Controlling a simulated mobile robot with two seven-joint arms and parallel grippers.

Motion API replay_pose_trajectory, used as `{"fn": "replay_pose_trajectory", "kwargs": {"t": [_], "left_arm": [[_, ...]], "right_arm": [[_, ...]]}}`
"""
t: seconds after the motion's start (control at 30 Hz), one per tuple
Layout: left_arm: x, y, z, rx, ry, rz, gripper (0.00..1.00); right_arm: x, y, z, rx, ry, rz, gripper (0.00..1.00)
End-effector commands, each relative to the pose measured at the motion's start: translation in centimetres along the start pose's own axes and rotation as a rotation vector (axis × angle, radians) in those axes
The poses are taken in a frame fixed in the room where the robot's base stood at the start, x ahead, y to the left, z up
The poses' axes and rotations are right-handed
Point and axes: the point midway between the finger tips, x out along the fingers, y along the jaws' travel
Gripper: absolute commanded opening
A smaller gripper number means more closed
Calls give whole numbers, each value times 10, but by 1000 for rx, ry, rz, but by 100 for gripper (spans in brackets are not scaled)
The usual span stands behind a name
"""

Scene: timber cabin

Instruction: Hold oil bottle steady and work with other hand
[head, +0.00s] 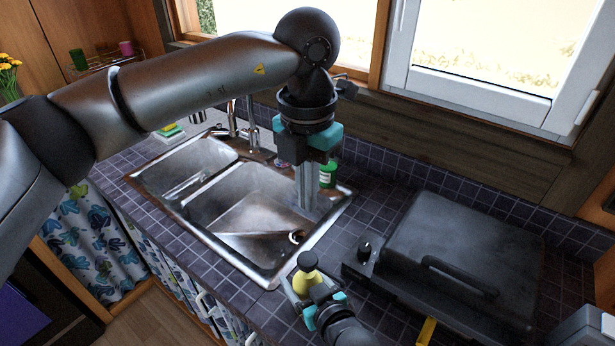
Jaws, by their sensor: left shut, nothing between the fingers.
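The oil bottle (305,279) is small and yellow with a dark top. It stands upright on the tiled counter at the right front of the sink. My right gripper (305,287) comes in from the bottom, and its fingers are closed around the bottle's body, partly hiding its lower part. My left gripper (307,204) points down, shut and empty, above the right rim of the sink, higher than the bottle and behind it.
A double metal sink (240,205) lies left of the bottle. A black closed grill (460,255) stands close on the right. A green container (328,174) is behind my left gripper. A yellow object (426,331) lies at the front edge. The window frame is behind.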

Motion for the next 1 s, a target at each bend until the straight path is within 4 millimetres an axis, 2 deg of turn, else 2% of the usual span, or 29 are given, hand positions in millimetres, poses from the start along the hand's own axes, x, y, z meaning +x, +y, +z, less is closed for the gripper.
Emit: {"fn": "replay_pose_trajectory", "kwargs": {"t": [0.03,0.23,0.27,0.53,0.67,1.0], "left_arm": [[0,0,0,0,0,0,0],[0,0,0,0,0,0,0],[0,0,0,0,0,0,0],[0,0,0,0,0,0,0],[0,0,0,0,0,0,0],[0,0,0,0,0,0,0]], "right_arm": [[0,0,0,-1,0,0,76],[0,0,0,-1,0,0,99],[0,0,0,-1,0,0,100],[-1,0,0,0,0,0,100],[-9,0,1,0,0,0,100],[-57,0,1,-1,-2,0,100]]}}
